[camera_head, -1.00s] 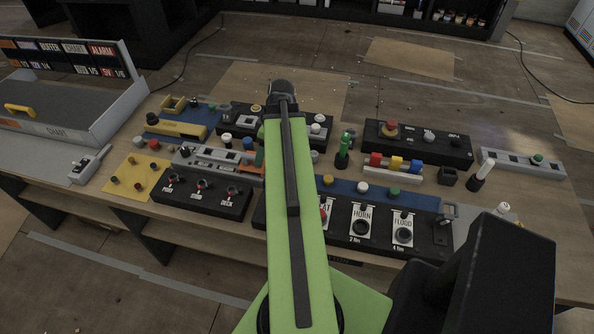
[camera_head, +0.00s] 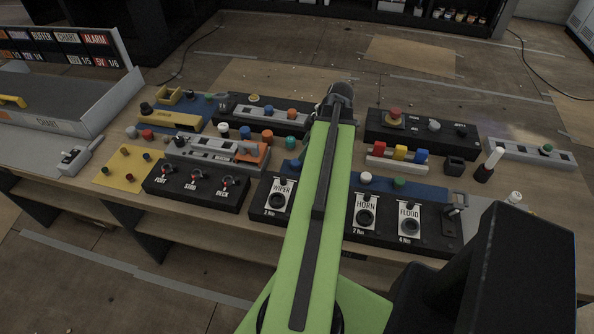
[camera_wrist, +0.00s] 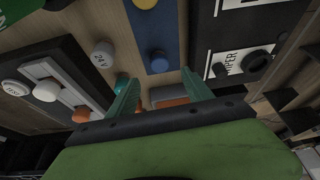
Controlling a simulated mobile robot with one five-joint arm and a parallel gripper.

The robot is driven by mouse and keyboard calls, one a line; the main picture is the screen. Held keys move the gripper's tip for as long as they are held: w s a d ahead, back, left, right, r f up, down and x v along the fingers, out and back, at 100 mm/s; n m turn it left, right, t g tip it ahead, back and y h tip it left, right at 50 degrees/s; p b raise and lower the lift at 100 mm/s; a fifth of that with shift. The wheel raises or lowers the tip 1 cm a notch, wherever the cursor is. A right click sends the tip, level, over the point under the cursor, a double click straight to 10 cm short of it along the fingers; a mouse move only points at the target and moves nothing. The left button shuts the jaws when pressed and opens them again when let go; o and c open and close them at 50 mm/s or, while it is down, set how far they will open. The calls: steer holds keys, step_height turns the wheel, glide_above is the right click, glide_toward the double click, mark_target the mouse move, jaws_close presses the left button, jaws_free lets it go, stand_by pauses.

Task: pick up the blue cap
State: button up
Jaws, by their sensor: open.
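In the wrist view a round blue cap (camera_wrist: 160,61) sits on a blue strip, beyond my fingertips and between their lines. Another small blue cap (camera_head: 245,132) stands in a row with white, orange and teal caps in the head view; I cannot tell which one is meant. My gripper (camera_wrist: 155,80) is open, its two green fingers apart with nothing held. A grey and orange piece (camera_wrist: 170,97) shows between the fingers, nearer the palm. In the head view my arm hides most of the gripper.
Black switch panels (camera_head: 366,212) lie at the front right. A rack of red, yellow and blue blocks (camera_head: 398,165) and a red-button box (camera_head: 420,128) stand behind. A tray (camera_head: 75,103) is at far left.

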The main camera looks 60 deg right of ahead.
mark_target(295, 161)
steer(key=b+x, duration=0.2)
steer(key=x, duration=0.2)
steer(key=shift+f, duration=0.15)
steer(key=b+x, duration=0.5)
steer(key=shift+w+f, duration=0.1)
steer(key=shift+w, duration=0.1)
steer(key=shift+r, duration=0.2)
jaws_close()
